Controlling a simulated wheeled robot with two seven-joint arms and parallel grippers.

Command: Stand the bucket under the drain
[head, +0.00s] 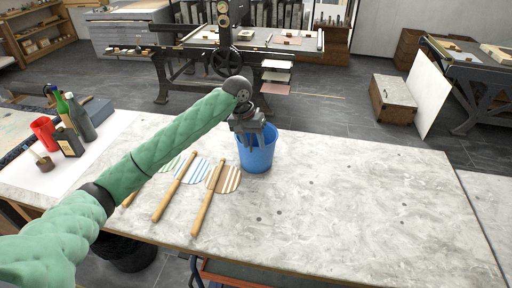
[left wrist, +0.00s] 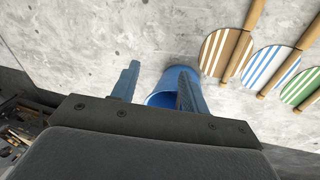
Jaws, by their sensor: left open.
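A blue bucket (head: 258,157) stands upright on the pale stone-topped table, near its far edge. My left gripper (head: 247,140) is above the bucket's left side, pointing down. In the left wrist view the gripper (left wrist: 158,80) is open. One finger overlaps the bucket (left wrist: 160,98) and the other shows beside it, over bare tabletop. I cannot tell whether either finger touches the rim. No handle shows clearly. I cannot make out a drain in either view. My right gripper is not in view.
Several striped round paddles with wooden handles (head: 203,214) lie left of the bucket. Bottles (head: 82,117) and a red cup (head: 45,132) stand at the table's left end. The table's right half (head: 360,200) is clear. A press (head: 224,60) stands beyond, across open floor.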

